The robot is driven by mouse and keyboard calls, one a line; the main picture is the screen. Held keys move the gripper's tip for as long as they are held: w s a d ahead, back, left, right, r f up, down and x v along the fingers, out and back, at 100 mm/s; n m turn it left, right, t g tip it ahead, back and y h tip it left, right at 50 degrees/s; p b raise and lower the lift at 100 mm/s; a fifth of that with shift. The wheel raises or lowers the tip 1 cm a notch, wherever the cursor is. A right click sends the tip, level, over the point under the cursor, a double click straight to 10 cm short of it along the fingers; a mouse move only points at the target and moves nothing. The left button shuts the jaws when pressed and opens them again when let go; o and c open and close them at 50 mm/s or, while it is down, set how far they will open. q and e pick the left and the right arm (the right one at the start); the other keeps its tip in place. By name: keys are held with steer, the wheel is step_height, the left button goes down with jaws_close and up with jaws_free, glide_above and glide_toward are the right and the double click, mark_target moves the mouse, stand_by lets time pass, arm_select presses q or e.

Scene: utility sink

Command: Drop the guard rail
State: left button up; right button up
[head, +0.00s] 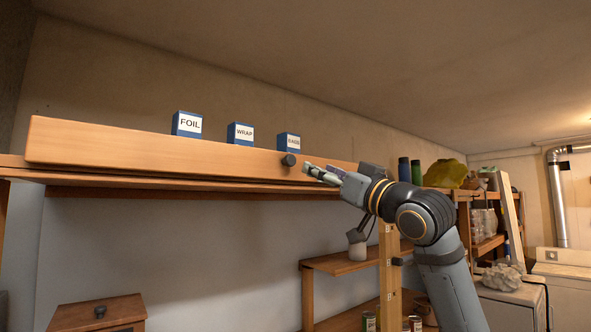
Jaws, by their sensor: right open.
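The guard rail (140,146) is a long light-wood board standing upright along the front edge of a high shelf. A round black knob (289,160) sticks out from it toward its right part. My right gripper (308,169) is open, its fingertips just right of the knob and slightly below it. I cannot tell whether they touch the knob or the board. The gripper and arm hide the right end of the rail. My left gripper is not in view.
Blue boxes labelled FOIL (187,124), WRAP (240,133) and BAGS (289,142) show above the rail. Lower shelves (345,262) stand below right. A small wooden cabinet (98,314) is at lower left. The space under the high shelf looks open.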

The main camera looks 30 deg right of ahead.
mark_target(292, 160)
steer(key=p+x, duration=0.8)
steer(key=x, duration=0.2)
steer(key=shift+w, duration=0.45)
steer(key=shift+w+f, duration=0.15)
steer(key=shift+w, duration=0.2)
steer(key=shift+d, duration=0.1)
steer(key=shift+s, duration=0.1)
steer(key=shift+c, duration=0.8)
jaws_close()
